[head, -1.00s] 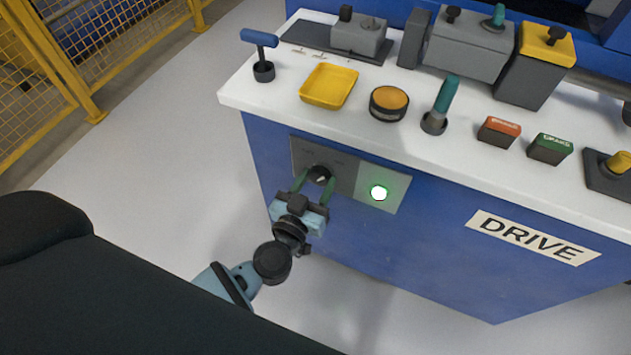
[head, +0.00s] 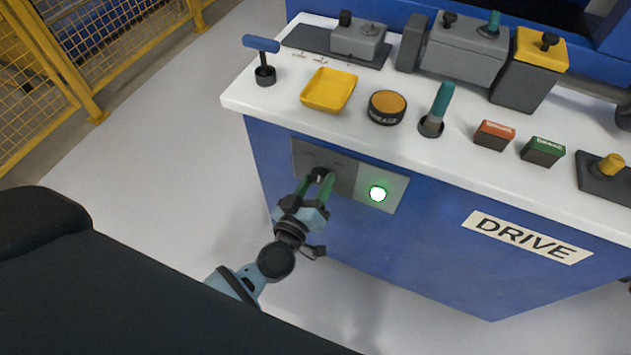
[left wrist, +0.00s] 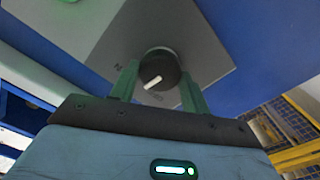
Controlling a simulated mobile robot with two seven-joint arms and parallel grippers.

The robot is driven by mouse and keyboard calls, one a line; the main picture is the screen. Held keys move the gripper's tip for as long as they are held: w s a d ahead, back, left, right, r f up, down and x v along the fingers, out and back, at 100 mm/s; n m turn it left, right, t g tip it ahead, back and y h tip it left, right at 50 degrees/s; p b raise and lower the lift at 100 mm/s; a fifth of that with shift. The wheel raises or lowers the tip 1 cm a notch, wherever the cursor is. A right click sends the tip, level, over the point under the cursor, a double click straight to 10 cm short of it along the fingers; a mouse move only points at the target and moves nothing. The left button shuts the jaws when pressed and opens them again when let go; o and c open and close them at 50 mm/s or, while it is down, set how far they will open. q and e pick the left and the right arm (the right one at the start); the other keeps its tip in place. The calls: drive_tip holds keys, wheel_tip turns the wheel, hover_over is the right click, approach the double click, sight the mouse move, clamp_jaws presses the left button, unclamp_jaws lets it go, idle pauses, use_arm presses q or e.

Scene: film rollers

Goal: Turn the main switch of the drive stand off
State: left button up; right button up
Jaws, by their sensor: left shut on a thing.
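The main switch is a round black knob with a white pointer line, on a grey plate (head: 344,176) on the front of the blue drive stand (head: 400,230). The knob (left wrist: 158,70) shows best in the left wrist view, its pointer slanting to the lower left. My left gripper (head: 321,180) has its green fingers shut on the knob, one on each side; it also shows in the left wrist view (left wrist: 160,82). The knob is partly hidden by the fingers in the head view. A round lamp (head: 377,194) beside the switch glows green. My right gripper is not in view.
The white top (head: 370,150) overhangs the switch. On it stand a yellow tray (head: 328,91), a grease tin (head: 387,107), a teal-handled lever (head: 436,109) and several other items. A yellow mesh fence (head: 40,80) stands at the left; the floor between is clear.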

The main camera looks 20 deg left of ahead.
use_arm(q)
drive_tip(key=n, duration=0.3)
drive_tip(key=shift+n, duration=0.4)
drive_tip(key=n, duration=0.4)
drive_tip(key=shift+f, duration=0.1)
drive_tip(key=shift+n+b, duration=0.3)
drive_tip(key=shift+n, duration=0.1)
drive_tip(key=o, duration=1)
drive_tip(key=shift+s, duration=0.1)
drive_tip(key=s, duration=0.7)
drive_tip(key=shift+s+a, duration=0.2)
drive_tip(key=shift+s, duration=0.15)
